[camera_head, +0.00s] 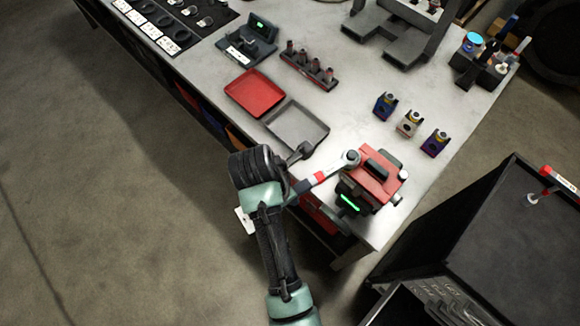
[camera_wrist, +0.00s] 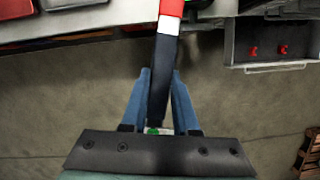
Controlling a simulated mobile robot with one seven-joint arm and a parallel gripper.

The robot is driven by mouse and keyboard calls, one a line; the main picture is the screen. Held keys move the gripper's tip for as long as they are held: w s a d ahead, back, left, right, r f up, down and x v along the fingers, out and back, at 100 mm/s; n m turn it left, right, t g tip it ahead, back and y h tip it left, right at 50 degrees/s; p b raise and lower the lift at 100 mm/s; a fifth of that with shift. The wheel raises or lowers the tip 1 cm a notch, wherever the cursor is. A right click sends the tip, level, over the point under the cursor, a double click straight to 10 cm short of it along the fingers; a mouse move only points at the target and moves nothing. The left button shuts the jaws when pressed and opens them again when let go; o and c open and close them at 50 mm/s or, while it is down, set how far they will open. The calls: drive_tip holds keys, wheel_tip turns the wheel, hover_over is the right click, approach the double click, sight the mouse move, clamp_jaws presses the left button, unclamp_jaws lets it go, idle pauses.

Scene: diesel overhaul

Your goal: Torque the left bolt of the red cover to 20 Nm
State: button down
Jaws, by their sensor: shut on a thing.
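The red cover (camera_head: 383,186) sits on a dark housing with a lit green strip (camera_head: 350,203) at the table's near right corner. A torque wrench with a red and white band (camera_head: 319,178) reaches from my gripper (camera_head: 289,192) to the cover's left side. Its ratchet head (camera_head: 350,158) lies over that side and hides the left bolt; I cannot tell whether it is seated. In the wrist view my gripper (camera_wrist: 161,85) has its blue fingers shut on the wrench's black handle (camera_wrist: 159,82). The wrench runs up out of that view.
A red tray (camera_head: 254,92) and a grey tray (camera_head: 297,124) lie left of the cover. A socket rack (camera_head: 309,67) and several small coloured blocks stand behind. A dark cabinet (camera_head: 480,235) stands right of the table, with a gap between.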

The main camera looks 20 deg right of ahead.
drive_tip(key=shift+w+r, duration=0.1)
drive_tip(key=shift+w, duration=0.25)
drive_tip(key=shift+w, duration=0.1)
drive_tip(key=shift+w+a+m, duration=0.1)
drive_tip(key=shift+w+m, duration=0.25)
drive_tip(key=shift+m, duration=0.05)
drive_tip(key=shift+w, duration=0.1)
drive_tip(key=shift+w+m, duration=0.3)
drive_tip(key=shift+w, duration=0.05)
drive_tip(key=shift+w, duration=0.1)
idle(0.3)
drive_tip(key=shift+w, duration=0.4)
drive_tip(key=shift+w+m, duration=0.1)
drive_tip(key=shift+m, duration=0.2)
